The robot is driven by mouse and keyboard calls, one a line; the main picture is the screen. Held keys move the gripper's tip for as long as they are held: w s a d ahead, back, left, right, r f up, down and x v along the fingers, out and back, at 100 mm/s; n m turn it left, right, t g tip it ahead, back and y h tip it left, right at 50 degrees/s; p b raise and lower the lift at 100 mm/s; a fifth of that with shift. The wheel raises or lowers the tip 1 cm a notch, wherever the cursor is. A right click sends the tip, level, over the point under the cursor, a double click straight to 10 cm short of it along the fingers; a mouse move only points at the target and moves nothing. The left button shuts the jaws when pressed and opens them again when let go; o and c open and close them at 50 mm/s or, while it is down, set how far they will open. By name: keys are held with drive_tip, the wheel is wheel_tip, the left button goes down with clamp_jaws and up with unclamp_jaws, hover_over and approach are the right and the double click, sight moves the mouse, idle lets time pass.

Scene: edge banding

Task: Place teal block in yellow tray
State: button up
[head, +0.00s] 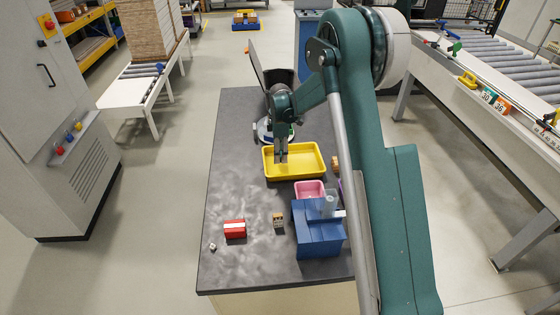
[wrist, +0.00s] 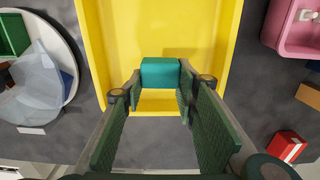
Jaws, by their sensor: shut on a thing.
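The yellow tray (head: 306,170) lies on the dark table, and its floor and walls fill the upper middle of the wrist view (wrist: 223,40). The teal block (wrist: 160,73) is between the fingertips of my gripper (wrist: 158,90) in the wrist view. My gripper (head: 281,157) points down over the left part of the tray in the head view. The jaws are shut on the teal block. In the head view the block cannot be told apart from the fingers. I cannot tell whether the block touches the tray floor.
A pink container (head: 309,189) and a blue box (head: 318,238) stand in front of the tray. A round white plate (wrist: 62,50) with items is beside the tray. The table's front left is mostly clear.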

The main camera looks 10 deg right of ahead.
drive_tip(key=shift+f, duration=1.85)
drive_tip(key=shift+f, duration=0.15)
drive_tip(key=o, duration=0.9)
wheel_tip(320, 180, up, 12)
drive_tip(key=shift+r+p, duration=0.2)
drive_tip(key=shift+p, duration=0.1)
